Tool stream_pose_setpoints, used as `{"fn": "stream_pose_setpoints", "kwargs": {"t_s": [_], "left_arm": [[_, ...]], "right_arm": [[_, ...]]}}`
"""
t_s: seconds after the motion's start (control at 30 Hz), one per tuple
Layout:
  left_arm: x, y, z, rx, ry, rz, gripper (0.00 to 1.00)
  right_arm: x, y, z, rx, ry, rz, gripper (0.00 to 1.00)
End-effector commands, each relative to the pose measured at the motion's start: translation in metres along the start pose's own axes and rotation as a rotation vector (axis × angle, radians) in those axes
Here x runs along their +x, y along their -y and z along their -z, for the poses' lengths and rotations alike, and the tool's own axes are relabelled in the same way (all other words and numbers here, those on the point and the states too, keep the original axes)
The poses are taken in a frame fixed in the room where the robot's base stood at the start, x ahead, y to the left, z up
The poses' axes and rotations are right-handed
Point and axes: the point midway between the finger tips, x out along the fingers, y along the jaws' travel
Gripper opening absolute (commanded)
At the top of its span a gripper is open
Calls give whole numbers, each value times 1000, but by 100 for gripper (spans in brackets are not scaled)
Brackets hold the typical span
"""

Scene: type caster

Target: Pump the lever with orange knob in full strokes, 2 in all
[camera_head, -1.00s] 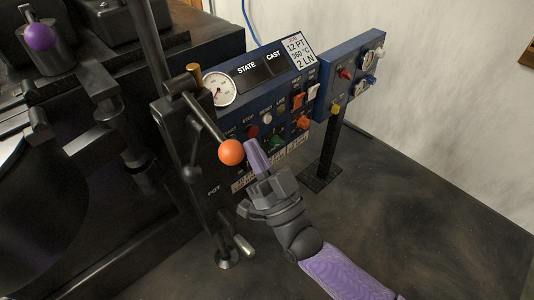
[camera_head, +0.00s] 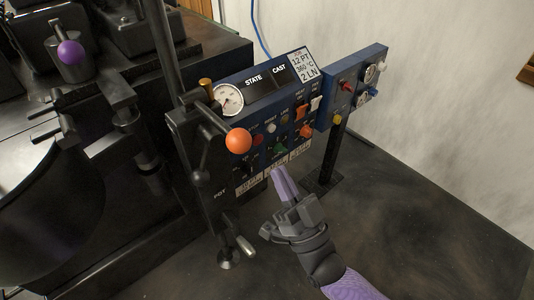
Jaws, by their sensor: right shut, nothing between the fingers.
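The lever's orange knob (camera_head: 238,140) sits at the end of a dark rod (camera_head: 205,116) that slopes down toward the front right from the machine's side. My right gripper (camera_head: 280,175) is shut and empty, with its purple fingertips pointing up. In the picture it is below and to the right of the knob, with a visible gap between them. My left gripper is not in view.
A blue control panel (camera_head: 262,101) with a gauge (camera_head: 228,99), buttons and switches stands behind the knob. A second blue panel (camera_head: 352,88) is at its right. A metal handle (camera_head: 245,245) sticks out low on the machine. The floor (camera_head: 430,200) at the right is clear.

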Motion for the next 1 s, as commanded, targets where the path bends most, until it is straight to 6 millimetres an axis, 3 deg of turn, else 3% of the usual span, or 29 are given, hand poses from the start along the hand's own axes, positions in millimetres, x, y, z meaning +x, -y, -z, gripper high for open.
{"fn": "stream_pose_setpoints", "kwargs": {"t_s": [0.1, 0.3, 0.97, 1.0], "left_arm": [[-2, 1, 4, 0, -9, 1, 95], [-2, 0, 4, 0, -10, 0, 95], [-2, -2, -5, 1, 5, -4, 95], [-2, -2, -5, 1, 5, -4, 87]], "right_arm": [[-22, -1, 3, 0, 3, -2, 0], [-38, -2, 6, -2, 1, -2, 0], [-38, -2, 6, -2, 0, -3, 0], [-38, -2, 6, -2, 0, -3, 0]]}}
